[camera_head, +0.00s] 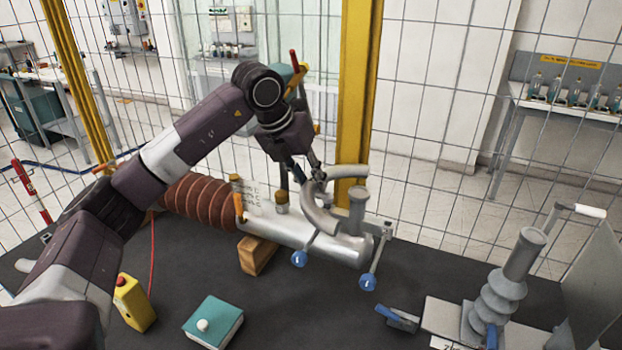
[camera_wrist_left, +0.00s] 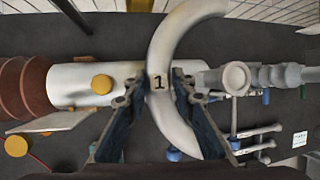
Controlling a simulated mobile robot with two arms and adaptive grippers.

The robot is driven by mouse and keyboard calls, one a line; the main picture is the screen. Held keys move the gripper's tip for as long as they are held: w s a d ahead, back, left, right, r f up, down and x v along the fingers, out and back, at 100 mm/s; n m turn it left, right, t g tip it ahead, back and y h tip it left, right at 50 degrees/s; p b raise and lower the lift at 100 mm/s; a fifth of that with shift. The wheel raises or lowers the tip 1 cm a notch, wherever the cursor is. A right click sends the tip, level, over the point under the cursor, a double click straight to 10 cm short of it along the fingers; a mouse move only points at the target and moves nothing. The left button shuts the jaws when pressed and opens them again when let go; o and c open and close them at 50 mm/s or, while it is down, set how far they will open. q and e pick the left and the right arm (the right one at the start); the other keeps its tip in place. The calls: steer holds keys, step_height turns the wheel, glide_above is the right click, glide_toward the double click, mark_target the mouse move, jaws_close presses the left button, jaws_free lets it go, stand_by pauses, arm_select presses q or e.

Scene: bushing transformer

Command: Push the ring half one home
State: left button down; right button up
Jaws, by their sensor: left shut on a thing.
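Ring half one is a grey C-shaped tube (camera_head: 318,215) marked "1" in the left wrist view (camera_wrist_left: 160,55). My left gripper (camera_head: 308,172) is shut on the middle of its curve; both fingers (camera_wrist_left: 158,85) flank the tube beside the number. The ring's open side faces right, toward a grey upright post (camera_head: 357,208) on the metal cylinder (camera_head: 285,232). The ring lies partly around this post in the head view; whether it touches cannot be told. My right gripper is not in view.
Brown ribbed insulator (camera_head: 200,203) joins the cylinder's left end. Two blue-knobbed handles (camera_head: 300,258) hang at its front. A wooden block (camera_head: 258,255), teal box (camera_head: 213,320), yellow box (camera_head: 134,300) and grey bushing (camera_head: 497,298) stand on the dark table. A mesh fence is behind.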

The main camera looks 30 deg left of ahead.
arm_select(q)
steer(key=shift+f+b, duration=0.6)
steer(key=shift+f, duration=0.3)
steer(key=c, duration=1.5)
jaws_free()
steer(key=shift+c, duration=0.2)
steer(key=v, duration=1.2)
